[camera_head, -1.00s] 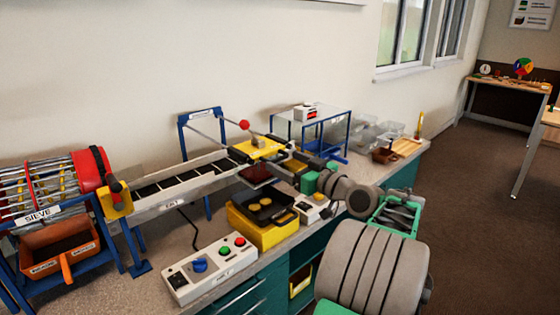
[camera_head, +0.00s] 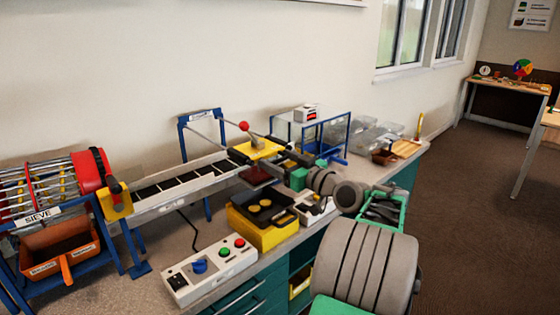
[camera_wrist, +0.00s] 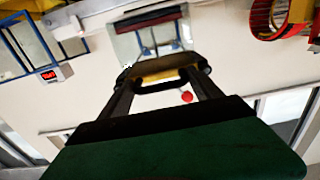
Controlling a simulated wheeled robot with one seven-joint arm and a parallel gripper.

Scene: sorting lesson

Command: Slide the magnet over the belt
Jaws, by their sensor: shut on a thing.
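The magnet is a yellow block (camera_head: 258,148) with a dark reddish plate below it, on rails at the right end of the belt. The belt (camera_head: 175,185) is a dark, slatted strip in a pale frame, running down to the left. A blue stand (camera_head: 184,135) rises behind it, and a red ball (camera_head: 243,126) tops a rod by the magnet. My gripper (camera_head: 281,157) reaches in from the right at the magnet. In the wrist view my gripper (camera_wrist: 163,88) is shut on a dark handle with yellow behind it. The exact finger contact is partly hidden.
A yellow box (camera_head: 270,236) with a black tray stands in front of the belt, beside a control box (camera_head: 212,267) with buttons. The sieve drum (camera_head: 50,185) stands left. A blue-framed glass stand (camera_head: 312,130) and clear bins (camera_head: 378,135) stand behind my arm.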

